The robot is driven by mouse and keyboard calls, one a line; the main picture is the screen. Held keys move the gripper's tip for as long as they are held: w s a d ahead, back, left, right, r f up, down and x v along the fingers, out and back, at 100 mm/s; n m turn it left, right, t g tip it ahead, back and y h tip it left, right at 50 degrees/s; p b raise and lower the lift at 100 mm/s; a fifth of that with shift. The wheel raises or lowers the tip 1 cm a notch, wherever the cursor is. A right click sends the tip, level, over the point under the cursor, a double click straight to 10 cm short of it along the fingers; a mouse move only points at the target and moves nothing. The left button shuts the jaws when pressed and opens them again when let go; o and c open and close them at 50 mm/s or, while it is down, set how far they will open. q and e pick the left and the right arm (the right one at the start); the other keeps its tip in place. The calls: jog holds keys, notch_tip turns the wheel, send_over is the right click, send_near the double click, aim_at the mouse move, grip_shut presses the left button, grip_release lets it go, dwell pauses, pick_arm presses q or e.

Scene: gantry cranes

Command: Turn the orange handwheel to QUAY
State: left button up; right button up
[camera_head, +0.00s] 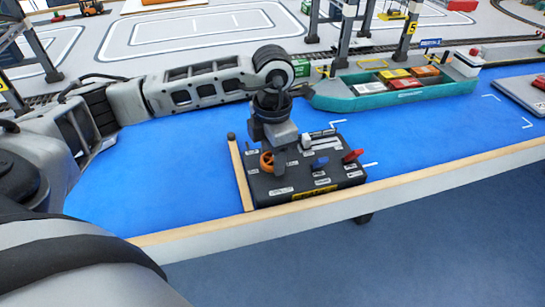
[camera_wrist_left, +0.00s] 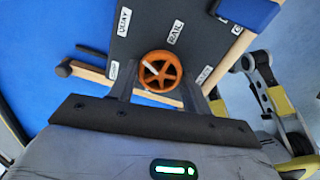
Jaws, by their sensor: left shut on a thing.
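The orange handwheel (camera_head: 267,162) sits on the left part of a dark control box (camera_head: 270,185) at the table's front edge. My left gripper (camera_head: 280,158) points down over it and partly hides it. In the left wrist view the orange handwheel (camera_wrist_left: 161,72) lies between the two fingers of my left gripper (camera_wrist_left: 160,80), which is shut on it. A white mark on the wheel points to the upper left. A QUAY label (camera_wrist_left: 124,22) is at the upper left and a RAIL label (camera_wrist_left: 175,32) is above the wheel. Labels beside the fingers are unreadable. My right gripper is not in view.
The box also carries a blue knob (camera_head: 320,162), a red lever (camera_head: 353,156) and a white lever (camera_head: 320,135). A wooden strip (camera_head: 240,175) runs along its left side. A teal ship (camera_head: 395,95) lies behind. The blue surface (camera_head: 160,180) left is clear.

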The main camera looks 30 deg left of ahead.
pick_arm(q)
jog(key=shift+w+r+m, duration=0.15)
jog(key=shift+r+m, duration=0.05)
jog(key=shift+m, duration=0.4)
jog(key=o, duration=0.9)
jog(key=shift+o, duration=0.4)
jog(key=shift+f, duration=0.1)
notch_tip(320, 180, up, 16)
